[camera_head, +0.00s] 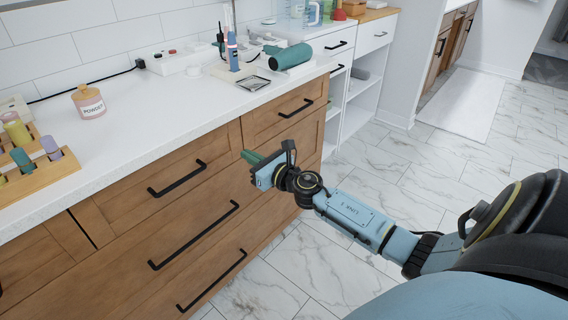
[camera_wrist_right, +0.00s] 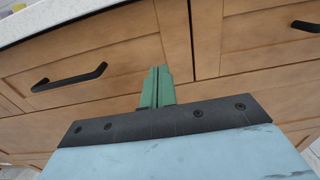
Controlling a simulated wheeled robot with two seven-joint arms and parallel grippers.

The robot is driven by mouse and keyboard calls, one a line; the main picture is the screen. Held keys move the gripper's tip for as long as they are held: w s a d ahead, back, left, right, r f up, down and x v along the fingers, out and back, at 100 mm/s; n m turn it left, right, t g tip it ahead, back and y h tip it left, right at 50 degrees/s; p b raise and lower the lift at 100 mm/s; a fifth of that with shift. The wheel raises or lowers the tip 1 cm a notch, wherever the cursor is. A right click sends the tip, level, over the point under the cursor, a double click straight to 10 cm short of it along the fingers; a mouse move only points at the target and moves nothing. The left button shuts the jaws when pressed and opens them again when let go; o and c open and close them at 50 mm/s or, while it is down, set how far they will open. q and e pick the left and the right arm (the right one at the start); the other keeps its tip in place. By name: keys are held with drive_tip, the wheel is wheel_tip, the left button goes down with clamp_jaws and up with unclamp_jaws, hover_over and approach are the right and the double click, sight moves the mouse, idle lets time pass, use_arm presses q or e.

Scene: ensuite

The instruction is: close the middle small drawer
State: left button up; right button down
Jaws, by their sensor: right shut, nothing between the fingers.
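The middle small drawer (camera_head: 218,153) is in the top row of the wooden cabinet and has a black bar handle (camera_head: 177,179). Its front looks flush or nearly flush with the cabinet; a small gap cannot be told. In the wrist view the drawer (camera_wrist_right: 115,58) lies at the left. My right gripper (camera_head: 248,157) is shut and empty, its green fingers pointing at the cabinet front near the drawer's right end. In the wrist view the fingertips (camera_wrist_right: 157,74) cover part of that end; contact cannot be told. My left gripper is not in view.
The right small drawer (camera_head: 268,117) looks shut. Wider drawers (camera_head: 165,248) lie below. The marble floor (camera_head: 375,165) at the right is clear.

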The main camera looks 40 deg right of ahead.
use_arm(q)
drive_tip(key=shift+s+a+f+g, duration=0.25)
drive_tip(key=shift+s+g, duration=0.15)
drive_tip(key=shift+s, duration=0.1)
use_arm(e)
drive_tip(key=s, duration=0.7)
drive_tip(key=shift+s+d, duration=0.3)
drive_tip(key=shift+d, duration=0.15)
drive_tip(key=shift+f, duration=0.1)
